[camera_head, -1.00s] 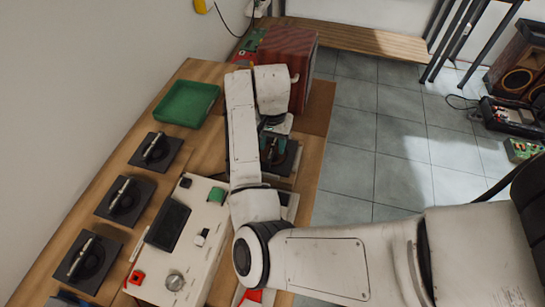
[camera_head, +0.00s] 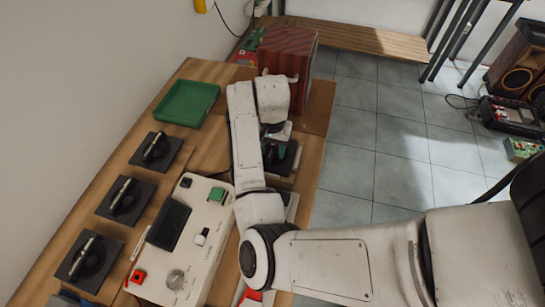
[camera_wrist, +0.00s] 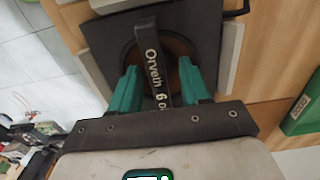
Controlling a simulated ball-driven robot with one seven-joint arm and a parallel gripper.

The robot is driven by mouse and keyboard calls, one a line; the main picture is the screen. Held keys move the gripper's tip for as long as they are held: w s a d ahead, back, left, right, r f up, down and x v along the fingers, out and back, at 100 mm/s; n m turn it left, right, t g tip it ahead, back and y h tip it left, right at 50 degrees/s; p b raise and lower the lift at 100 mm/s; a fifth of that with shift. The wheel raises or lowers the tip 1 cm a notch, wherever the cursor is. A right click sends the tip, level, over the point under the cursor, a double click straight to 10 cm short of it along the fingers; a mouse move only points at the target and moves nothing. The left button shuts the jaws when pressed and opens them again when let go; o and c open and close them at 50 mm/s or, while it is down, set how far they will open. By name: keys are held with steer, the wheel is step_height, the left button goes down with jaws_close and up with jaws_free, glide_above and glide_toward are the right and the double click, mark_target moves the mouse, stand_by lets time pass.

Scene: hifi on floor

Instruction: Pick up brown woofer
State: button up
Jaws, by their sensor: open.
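The brown woofer (camera_wrist: 181,48) shows in the wrist view as a dark square frame with a brown round cone. A dark upright bar with the lettering "Orveth 6" crosses its middle. My gripper (camera_wrist: 159,70) has two teal fingers, open, one on each side of this bar, with gaps between. I cannot tell how deep the fingertips reach. In the head view the woofer (camera_head: 286,165) lies on the right part of the bench, partly hidden by my wrist and gripper.
Several black speaker units (camera_head: 125,201) with handles lie along the bench's left side. A white control box (camera_head: 187,240) with buttons stands near. A green tray (camera_head: 187,103) and a reddish-brown cabinet (camera_head: 288,55) sit farther back. Tiled floor lies to the right.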

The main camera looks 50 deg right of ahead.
jaws_close()
stand_by(0.5)
